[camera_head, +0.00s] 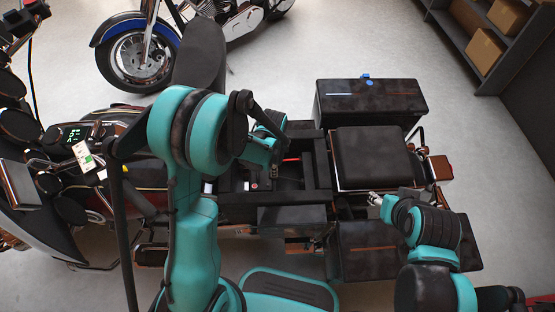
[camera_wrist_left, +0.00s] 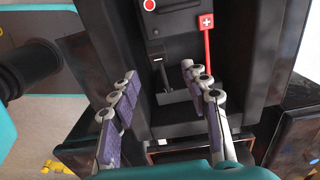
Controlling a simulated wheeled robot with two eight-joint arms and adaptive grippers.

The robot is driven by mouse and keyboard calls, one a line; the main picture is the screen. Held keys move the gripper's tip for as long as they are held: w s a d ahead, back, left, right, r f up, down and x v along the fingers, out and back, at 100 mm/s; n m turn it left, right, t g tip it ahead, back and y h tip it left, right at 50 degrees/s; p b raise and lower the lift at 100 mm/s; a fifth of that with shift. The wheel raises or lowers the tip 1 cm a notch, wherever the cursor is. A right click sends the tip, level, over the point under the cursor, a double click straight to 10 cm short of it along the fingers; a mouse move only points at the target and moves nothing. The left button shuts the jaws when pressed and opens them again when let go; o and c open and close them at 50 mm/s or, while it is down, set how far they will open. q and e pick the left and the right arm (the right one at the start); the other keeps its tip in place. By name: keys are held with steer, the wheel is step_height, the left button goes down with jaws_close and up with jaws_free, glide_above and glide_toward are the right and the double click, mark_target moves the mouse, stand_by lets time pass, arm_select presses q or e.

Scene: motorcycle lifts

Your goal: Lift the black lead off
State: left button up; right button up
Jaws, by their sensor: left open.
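In the left wrist view, a dark upright strip with a small pale mark, which looks like the black lead (camera_wrist_left: 165,80), stands against the black battery box (camera_wrist_left: 178,22). Its lower end bends into a short foot. A red lead (camera_wrist_left: 206,50) with a white plus tag stands to its right. My left gripper (camera_wrist_left: 159,70) is open, its fingers on either side of the black lead; contact is not visible. In the head view the red lead (camera_head: 290,159) shows beside my left wrist, which hides the black lead. My right gripper (camera_head: 375,198) is by the seat; its jaw opening is unclear.
The bay has raised black frame walls (camera_head: 318,165) close around the left gripper. A black seat (camera_head: 372,155) and side cases (camera_head: 370,98) lie to the right. Another motorcycle (camera_head: 140,58) stands behind, and a shelf with boxes (camera_head: 486,50) is at the far right.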

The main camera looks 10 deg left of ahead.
arm_select(q)
steer(key=shift+s+f, duration=0.1)
steer(key=shift+f, duration=0.35)
steer(key=f+b, duration=0.1)
steer(key=f, duration=0.1)
steer(key=f+b, duration=0.1)
steer(key=f, duration=0.1)
steer(key=f+b, duration=0.1)
steer(key=f, duration=0.1)
steer(key=shift+w+a+f, duration=0.1)
steer(key=shift+w+f, duration=0.15)
steer(key=shift+f, duration=0.05)
jaws_close()
